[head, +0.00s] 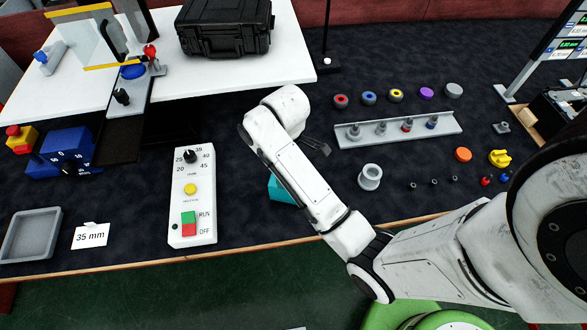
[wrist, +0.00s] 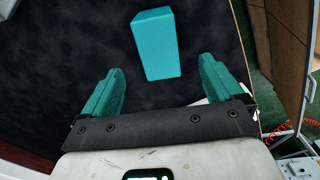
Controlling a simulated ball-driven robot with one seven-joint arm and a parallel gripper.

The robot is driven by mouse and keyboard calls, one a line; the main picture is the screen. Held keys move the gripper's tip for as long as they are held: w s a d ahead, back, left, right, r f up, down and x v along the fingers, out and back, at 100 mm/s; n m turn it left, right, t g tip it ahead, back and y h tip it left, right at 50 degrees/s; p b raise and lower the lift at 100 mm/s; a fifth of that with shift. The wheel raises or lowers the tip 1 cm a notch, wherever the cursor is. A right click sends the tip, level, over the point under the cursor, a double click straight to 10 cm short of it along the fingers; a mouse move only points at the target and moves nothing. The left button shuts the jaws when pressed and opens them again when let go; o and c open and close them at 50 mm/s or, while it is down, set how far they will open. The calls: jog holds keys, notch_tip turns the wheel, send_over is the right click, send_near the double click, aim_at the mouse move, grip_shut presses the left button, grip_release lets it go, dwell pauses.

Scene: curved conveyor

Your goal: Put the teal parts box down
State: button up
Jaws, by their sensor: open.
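The teal parts box (wrist: 156,44) lies on the dark table top in the wrist view, ahead of my gripper (wrist: 161,66). My gripper's two teal fingers are spread wide, with a clear gap on each side of the box. The box's near end shows between the fingertips; the height of the fingers above it is hard to tell. In the head view a teal piece of the box (head: 279,188) shows beside my arm, right of the white control panel; my arm hides the rest.
The control panel (head: 193,195) with knob and buttons stands left of the box. A grey ring (head: 370,177) and a grey rail with pegs (head: 398,130) lie to the right. A grey tray (head: 31,235) and a "35 mm" card (head: 90,236) are far left.

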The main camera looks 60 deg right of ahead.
jog(key=s+a+f+m+t, duration=0.1)
jog(key=s+a+m, duration=0.2)
jog(key=s+a, duration=0.8)
jog(key=s, duration=0.2)
jog(key=shift+s+f+m, duration=0.3)
jog(key=shift+s+m, duration=0.05)
jog(key=shift+m, duration=0.05)
jog(key=shift+c, duration=0.4)
dwell(0.4)
